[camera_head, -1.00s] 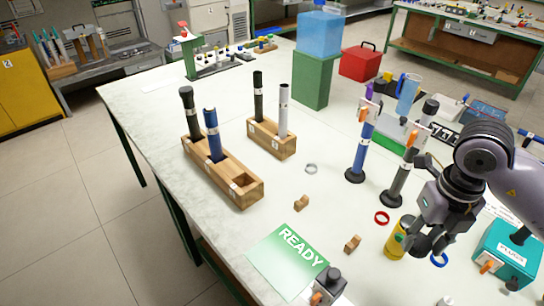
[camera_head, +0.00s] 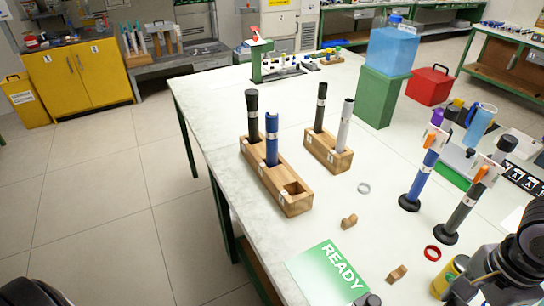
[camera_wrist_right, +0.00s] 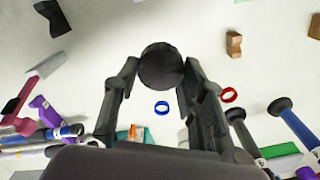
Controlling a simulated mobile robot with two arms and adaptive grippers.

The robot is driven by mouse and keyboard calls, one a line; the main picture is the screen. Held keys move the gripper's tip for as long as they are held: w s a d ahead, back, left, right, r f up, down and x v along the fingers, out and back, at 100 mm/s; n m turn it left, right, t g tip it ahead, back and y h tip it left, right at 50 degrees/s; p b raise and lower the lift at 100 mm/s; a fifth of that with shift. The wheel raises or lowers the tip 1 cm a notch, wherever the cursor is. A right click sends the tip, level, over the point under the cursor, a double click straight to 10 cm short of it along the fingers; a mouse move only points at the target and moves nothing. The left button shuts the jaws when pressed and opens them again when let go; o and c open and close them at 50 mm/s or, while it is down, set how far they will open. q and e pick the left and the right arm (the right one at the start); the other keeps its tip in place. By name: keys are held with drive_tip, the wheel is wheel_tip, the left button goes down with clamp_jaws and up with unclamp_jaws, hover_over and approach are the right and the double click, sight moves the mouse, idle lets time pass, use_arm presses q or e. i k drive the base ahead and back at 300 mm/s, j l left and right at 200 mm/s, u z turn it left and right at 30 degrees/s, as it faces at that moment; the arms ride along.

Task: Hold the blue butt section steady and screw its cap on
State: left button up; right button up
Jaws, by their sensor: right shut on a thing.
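A blue rod section (camera_head: 272,143) stands upright in the front wooden block (camera_head: 296,204), beside a black one. Another blue rod (camera_head: 419,180) stands on a round black base to the right, with an orange-and-white clip near its top. I cannot tell from marks which is the butt section. My right gripper (camera_wrist_right: 161,78) is shut on a dark round piece (camera_wrist_right: 162,64), likely the cap, above the table. In the head view this gripper (camera_head: 482,288) is at the lower right edge, partly cut off, well away from the block.
The rear wooden block (camera_head: 330,155) holds a black and a pale rod. Grey (camera_head: 364,188) and red (camera_head: 432,253) rings, two small wooden pieces and a green READY mat (camera_head: 327,272) lie on the table. A yellow can (camera_head: 447,280) stands beside my right gripper.

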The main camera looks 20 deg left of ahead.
sight(271, 124)
drive_tip(key=j+u, duration=0.1)
drive_tip(key=j, duration=0.35)
drive_tip(key=i+j+u, duration=0.1)
drive_tip(key=j, duration=0.35)
drive_tip(key=i+j, duration=0.1)
drive_tip(key=j, duration=0.4)
drive_tip(key=u, duration=0.05)
